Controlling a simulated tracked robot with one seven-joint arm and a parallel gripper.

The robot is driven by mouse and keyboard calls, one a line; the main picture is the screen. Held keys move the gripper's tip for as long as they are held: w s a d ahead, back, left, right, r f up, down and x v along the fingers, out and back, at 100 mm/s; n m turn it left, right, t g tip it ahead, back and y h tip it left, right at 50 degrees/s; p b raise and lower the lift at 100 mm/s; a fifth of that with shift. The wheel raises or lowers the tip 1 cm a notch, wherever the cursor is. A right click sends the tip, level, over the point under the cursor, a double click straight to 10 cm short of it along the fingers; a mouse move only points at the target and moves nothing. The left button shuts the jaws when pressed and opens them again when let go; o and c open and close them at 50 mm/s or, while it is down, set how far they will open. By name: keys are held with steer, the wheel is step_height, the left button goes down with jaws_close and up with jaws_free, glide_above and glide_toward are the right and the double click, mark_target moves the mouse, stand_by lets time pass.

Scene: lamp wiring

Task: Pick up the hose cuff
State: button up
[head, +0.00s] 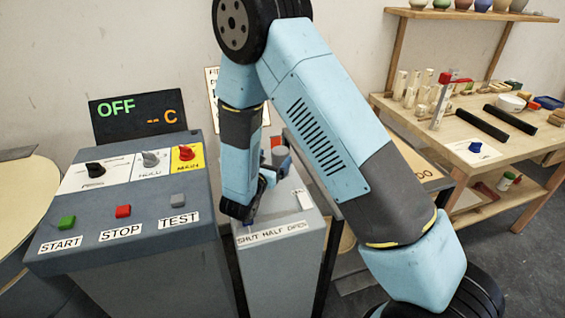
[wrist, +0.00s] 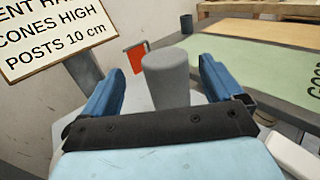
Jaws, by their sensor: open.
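My gripper (wrist: 163,68) is open, with its two blue fingers apart in the wrist view. A plain grey upright cylinder (wrist: 166,78) shows between the fingers, with a gap on each side. It may be the hose cuff, but I cannot tell for sure.
A red plate (wrist: 136,57) stands just behind the cylinder, to the left. A sign (wrist: 52,36) is at upper left and a green-topped table (wrist: 262,70) at right. The control console (head: 130,235) stands left of the pedestal; a cluttered workbench (head: 440,140) is at right.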

mark_target(280, 150)
steer(key=shift+d+x, duration=0.25)
steer(key=shift+x, duration=2.35)
steer(key=shift+s, duration=0.1)
steer(key=shift+c, duration=0.4)
steer(key=c, duration=1.1)
